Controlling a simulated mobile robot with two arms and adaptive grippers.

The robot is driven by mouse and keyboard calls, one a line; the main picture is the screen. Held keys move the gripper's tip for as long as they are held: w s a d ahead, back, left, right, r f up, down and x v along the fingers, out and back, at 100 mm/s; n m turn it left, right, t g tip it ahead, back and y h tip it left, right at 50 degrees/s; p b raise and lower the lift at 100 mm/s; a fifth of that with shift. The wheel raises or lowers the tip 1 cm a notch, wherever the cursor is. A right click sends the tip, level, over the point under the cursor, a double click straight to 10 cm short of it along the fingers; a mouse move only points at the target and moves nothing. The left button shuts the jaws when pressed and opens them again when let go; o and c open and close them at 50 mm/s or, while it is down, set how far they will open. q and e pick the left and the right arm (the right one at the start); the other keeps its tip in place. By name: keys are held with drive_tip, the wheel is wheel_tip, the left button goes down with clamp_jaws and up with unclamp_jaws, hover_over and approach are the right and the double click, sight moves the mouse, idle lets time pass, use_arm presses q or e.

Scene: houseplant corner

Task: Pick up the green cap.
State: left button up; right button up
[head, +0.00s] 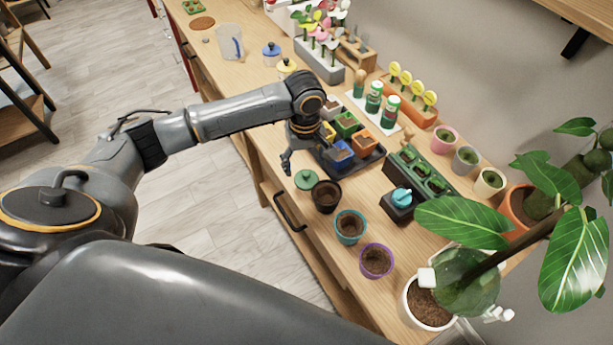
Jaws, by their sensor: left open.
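The green cap (306,180) is a round, flat lid with a small knob on top. It lies on the wooden table near its front edge, beside a dark pot of soil (326,196). My left gripper (304,156) is open just above and behind the cap, pointing down, with one finger to the upper left of it. The gripper appears apart from the cap, and nothing shows between its fingers. The other finger is partly lost against the seedling tray. My right gripper is not in view.
A black tray (364,169) of small coloured pots sits right of the gripper. Teal-rimmed (350,226) and purple-rimmed (376,261) pots stand nearer. A blue-lidded jar (271,54) and a yellow-lidded jar (286,68) stand farther back. A large leafy plant (577,240) fills the right.

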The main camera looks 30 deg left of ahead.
sight(306, 173)
use_arm(q)
wheel_tip(306, 173, down, 3)
drive_tip(key=shift+w+d+r+p, duration=0.1)
drive_tip(key=shift+r+p, duration=0.1)
drive_tip(key=shift+p, duration=0.45)
drive_tip(key=shift+f, duration=1.4)
drive_tip(key=c, duration=0.5)
drive_tip(key=shift+r, duration=0.1)
drive_tip(key=shift+c, duration=0.4)
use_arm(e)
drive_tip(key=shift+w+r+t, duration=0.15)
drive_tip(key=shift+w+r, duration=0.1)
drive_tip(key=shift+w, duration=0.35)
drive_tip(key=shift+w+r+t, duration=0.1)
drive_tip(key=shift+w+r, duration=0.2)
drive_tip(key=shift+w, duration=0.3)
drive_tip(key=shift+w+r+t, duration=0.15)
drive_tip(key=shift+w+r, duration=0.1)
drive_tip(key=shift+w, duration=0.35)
